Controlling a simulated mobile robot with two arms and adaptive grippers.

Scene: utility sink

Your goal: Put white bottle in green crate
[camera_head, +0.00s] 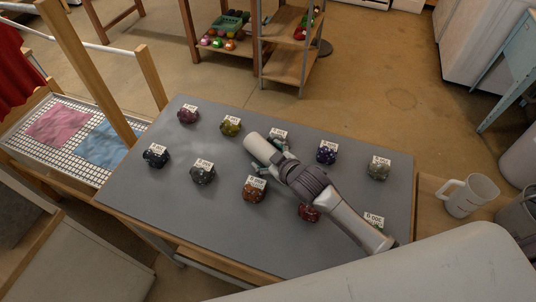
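My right gripper (272,158) reaches in from the lower right over the grey table. It is closed around a pale white cylinder, which looks like the white bottle (257,146). The bottle is tilted, with one rounded end sticking out to the upper left of the fingers. The fingers and palm hide its other end. A small green crate (226,24) stands on a wooden shelf at the back, beyond the table, with small items in or behind it. My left gripper is not in view.
A white jug (471,195) stands at the right. Coloured round items (222,43) lie before the crate. Open floor (385,95) lies behind the table.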

